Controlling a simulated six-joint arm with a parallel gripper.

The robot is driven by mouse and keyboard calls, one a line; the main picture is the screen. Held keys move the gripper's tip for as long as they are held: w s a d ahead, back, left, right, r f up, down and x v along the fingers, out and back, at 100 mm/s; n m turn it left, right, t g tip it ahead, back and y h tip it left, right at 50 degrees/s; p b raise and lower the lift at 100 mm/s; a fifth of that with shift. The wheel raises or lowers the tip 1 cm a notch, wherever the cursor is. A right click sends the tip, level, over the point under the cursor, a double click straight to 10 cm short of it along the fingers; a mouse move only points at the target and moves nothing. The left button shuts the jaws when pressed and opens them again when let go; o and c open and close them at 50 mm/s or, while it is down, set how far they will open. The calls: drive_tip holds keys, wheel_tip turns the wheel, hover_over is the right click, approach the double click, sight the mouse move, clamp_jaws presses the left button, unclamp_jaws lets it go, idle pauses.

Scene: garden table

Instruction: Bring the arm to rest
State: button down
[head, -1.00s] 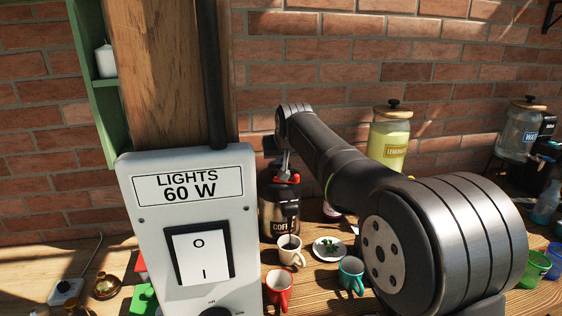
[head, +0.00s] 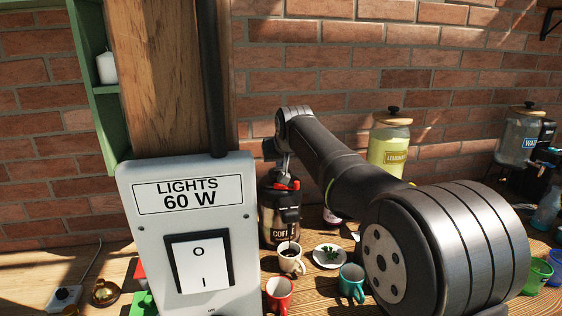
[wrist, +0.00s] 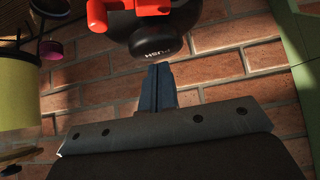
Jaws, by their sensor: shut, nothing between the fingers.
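My gripper (head: 287,170) is at the far end of my arm, just above the red and black top of the coffee dispenser (head: 279,215). In the wrist view the fingers (wrist: 157,82) are shut together with nothing between them. The dispenser's black button, marked PUSH (wrist: 157,42), and its red parts (wrist: 115,10) show just beyond the fingertips. The head view does not show clearly whether the fingers touch the top. A white mug (head: 290,258) with dark liquid in it stands in front of the dispenser.
A red mug (head: 279,294), a teal mug (head: 351,284) and a small plate with green leaves (head: 329,256) stand near the dispenser. A lemonade jar (head: 390,145) and a water jar (head: 522,135) stand behind to the right. The lights panel (head: 190,230) is at the front left.

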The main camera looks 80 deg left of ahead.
drive_tip(key=shift+r, duration=3)
drive_tip(key=shift+f, duration=3.7)
drive_tip(key=w+d+r+t, duration=0.1)
drive_tip(key=w+d+r, duration=0.25)
drive_tip(key=w, duration=0.55)
drive_tip(key=w+d+r+t+y, duration=0.1)
drive_tip(key=w+d+r+t, duration=0.1)
drive_tip(key=w+d+r, duration=0.2)
drive_tip(key=d+r, duration=0.3)
drive_tip(key=r, duration=0.3)
drive_tip(key=shift+w+d, duration=0.15)
drive_tip(key=shift+d, duration=0.25)
drive_tip(key=shift+r, duration=0.1)
